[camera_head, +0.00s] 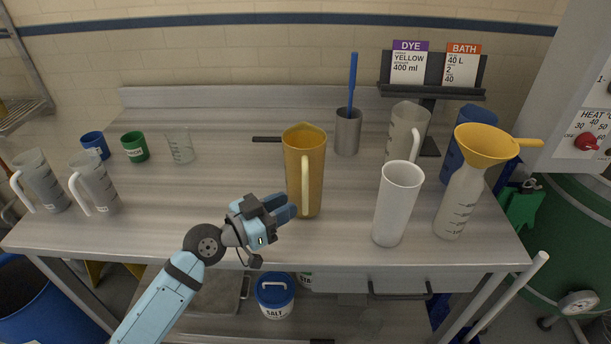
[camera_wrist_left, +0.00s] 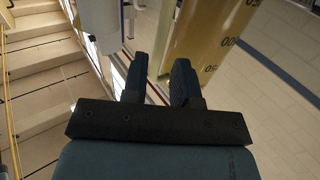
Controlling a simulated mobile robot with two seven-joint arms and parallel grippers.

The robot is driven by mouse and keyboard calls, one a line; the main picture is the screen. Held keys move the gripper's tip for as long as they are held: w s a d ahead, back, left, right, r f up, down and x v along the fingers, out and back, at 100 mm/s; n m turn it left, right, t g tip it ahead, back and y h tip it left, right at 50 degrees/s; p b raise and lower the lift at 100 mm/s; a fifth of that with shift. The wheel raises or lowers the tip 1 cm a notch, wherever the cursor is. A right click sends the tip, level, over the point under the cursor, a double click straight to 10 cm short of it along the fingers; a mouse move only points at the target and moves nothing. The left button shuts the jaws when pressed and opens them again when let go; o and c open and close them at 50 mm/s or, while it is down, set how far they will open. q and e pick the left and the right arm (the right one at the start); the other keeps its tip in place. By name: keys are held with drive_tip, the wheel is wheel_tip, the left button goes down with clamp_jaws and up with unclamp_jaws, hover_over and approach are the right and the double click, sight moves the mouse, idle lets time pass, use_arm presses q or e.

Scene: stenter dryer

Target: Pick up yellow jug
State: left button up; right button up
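The yellow jug (camera_head: 296,160) stands upright on the metal table, its handle (camera_head: 305,186) facing the front. It also shows, tilted and cut off by the frame, in the left wrist view (camera_wrist_left: 212,42), with dark scale numbers on its wall. My left gripper (camera_head: 284,208) is just left of the jug's lower part, close to the handle. In the left wrist view its two dark fingers (camera_wrist_left: 159,78) are apart, with the jug beyond and beside the right finger. I cannot tell whether they touch the jug. My right gripper is not in view.
A white jug (camera_head: 397,204) and a bottle with a yellow funnel (camera_head: 487,145) stand right of the yellow jug. A metal cup (camera_head: 347,131) with a blue rod is behind. Clear jugs (camera_head: 94,185) stand far left. The table (camera_head: 200,210) is clear between them and my gripper.

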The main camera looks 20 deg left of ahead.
sight(303, 196)
use_arm(q)
drive_tip(key=shift+p+x, duration=0.65)
drive_tip(key=shift+x, duration=2.3)
clamp_jaws()
